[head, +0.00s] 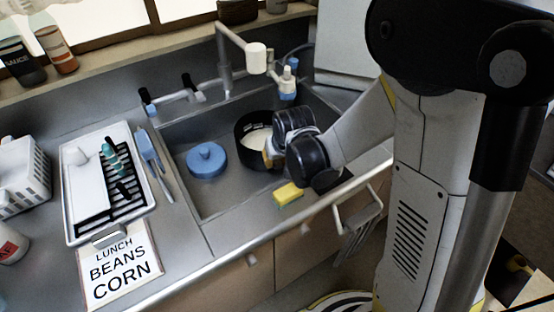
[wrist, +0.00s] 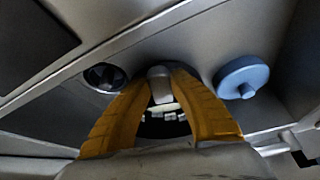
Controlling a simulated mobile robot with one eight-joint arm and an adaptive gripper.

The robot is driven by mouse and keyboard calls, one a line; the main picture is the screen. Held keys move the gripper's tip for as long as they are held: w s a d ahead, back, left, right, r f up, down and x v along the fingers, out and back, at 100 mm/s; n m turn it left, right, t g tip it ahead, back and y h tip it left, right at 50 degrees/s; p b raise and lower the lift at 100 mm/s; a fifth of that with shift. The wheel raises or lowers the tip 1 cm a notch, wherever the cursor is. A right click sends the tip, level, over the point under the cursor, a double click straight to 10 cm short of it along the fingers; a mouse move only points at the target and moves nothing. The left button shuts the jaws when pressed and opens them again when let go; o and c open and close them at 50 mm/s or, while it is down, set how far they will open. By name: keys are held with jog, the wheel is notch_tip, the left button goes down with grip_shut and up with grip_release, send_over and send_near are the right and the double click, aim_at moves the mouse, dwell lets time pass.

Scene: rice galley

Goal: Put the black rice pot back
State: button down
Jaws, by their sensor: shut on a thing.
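The black rice pot (head: 246,158) sits in the sink, with pale contents in it. My gripper (head: 269,153) is at the pot's right side, reaching in from the right. Its yellow fingers (wrist: 163,78) are shut on the pot. In the wrist view a small grey piece shows between the fingertips, and part of the dark pot with white bits shows below it. The fingers hide much of the pot there. I cannot tell whether the pot is clear of the sink floor. A round blue lid (head: 206,160) lies left of the pot, and it also shows in the wrist view (wrist: 242,77).
The sink (head: 214,197) has a tap (head: 225,72) at its back. A yellow sponge (head: 288,194) lies near its front edge. A dish rack (head: 75,205) and a blue utensil (head: 150,150) stand left. A sign (head: 117,268) lies in front of the rack.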

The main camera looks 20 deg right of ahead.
jog(key=shift+f+b, duration=0.35)
jog(key=shift+f, duration=0.3)
dwell(0.5)
jog(key=c, duration=1.2)
grip_release()
jog(key=shift+r, duration=0.1)
jog(key=v, duration=1.2)
